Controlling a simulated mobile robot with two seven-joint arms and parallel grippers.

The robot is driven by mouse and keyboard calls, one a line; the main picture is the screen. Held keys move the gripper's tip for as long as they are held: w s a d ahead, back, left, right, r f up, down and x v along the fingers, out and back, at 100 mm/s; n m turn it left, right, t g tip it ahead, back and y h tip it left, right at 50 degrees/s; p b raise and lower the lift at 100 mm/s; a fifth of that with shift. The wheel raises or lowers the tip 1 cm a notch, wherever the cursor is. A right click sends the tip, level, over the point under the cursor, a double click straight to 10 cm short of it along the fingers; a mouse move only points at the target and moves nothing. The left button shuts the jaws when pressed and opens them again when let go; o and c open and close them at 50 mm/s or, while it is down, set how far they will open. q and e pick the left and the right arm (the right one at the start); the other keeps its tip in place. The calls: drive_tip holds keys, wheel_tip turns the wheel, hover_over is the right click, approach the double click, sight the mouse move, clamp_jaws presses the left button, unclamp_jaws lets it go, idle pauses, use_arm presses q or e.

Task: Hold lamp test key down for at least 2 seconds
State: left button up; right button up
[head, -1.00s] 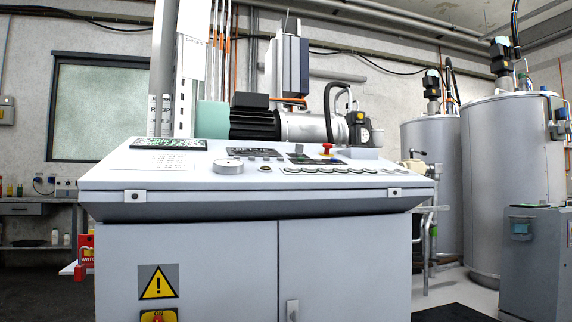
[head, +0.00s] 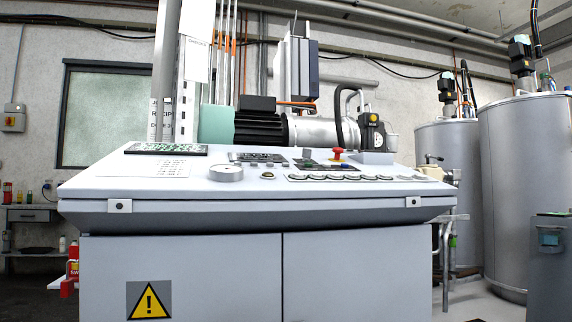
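The control desk (head: 255,191) stands straight ahead in the head view, with a sloped grey top seen at a low angle. On its top are a round grey knob (head: 226,173), a small yellowish round control (head: 267,175), a row of round keys (head: 340,178) along the front right, and a red mushroom button (head: 337,154). The lettering is too small to read, so I cannot tell which key is the lamp test key. Neither of my grippers shows in the head view.
A pump motor (head: 317,131) stands behind the desk. Steel tanks (head: 447,165) stand at the right, with a grey cabinet (head: 551,268) in front of them. A red container (head: 73,264) is at the desk's left side. A side bench (head: 32,215) is at the far left.

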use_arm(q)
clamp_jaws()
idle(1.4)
